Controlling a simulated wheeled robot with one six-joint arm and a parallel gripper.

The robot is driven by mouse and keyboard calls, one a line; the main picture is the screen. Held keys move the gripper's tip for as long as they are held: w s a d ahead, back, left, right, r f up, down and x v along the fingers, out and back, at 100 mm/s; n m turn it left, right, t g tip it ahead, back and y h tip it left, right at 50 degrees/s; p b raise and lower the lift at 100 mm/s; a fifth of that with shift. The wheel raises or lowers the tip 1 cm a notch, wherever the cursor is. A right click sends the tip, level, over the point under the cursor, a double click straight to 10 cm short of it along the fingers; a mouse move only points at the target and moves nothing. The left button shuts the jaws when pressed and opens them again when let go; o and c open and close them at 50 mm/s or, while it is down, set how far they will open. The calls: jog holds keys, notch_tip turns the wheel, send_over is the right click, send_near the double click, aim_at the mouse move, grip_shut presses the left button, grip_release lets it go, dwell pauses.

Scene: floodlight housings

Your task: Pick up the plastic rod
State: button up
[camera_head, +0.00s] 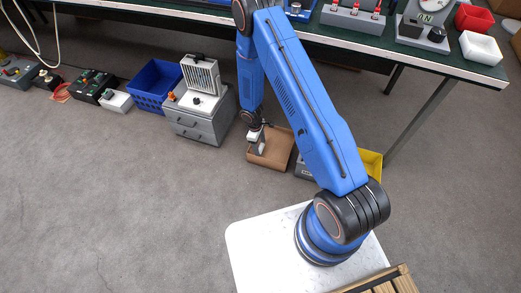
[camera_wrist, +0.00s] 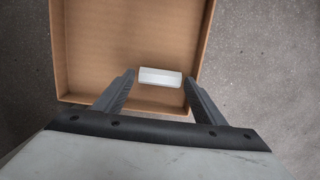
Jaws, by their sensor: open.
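The plastic rod (camera_wrist: 160,77) is a short pale grey-white piece lying crosswise on the floor of a brown cardboard box (camera_wrist: 55,50), near its lower wall in the wrist view. My gripper (camera_wrist: 158,82) is open above the box. Its two dark fingers stand to the left and right of the rod, apart from it, with a gap at each end. In the head view my gripper (camera_head: 257,150) points down over the left part of the box (camera_head: 277,153). The rod is hidden there.
A grey drawer unit (camera_head: 200,128) with a floodlight-like housing (camera_head: 201,75) stands left of the box. A blue crate (camera_head: 157,85) is further left. A yellow bin (camera_head: 371,163) stands to the right, partly behind my arm. The bench (camera_head: 400,48) runs behind. Open floor lies in front on the left.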

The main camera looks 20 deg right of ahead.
jog(key=shift+f, duration=0.45)
jog(key=c, duration=0.8)
jog(key=shift+r, duration=0.15)
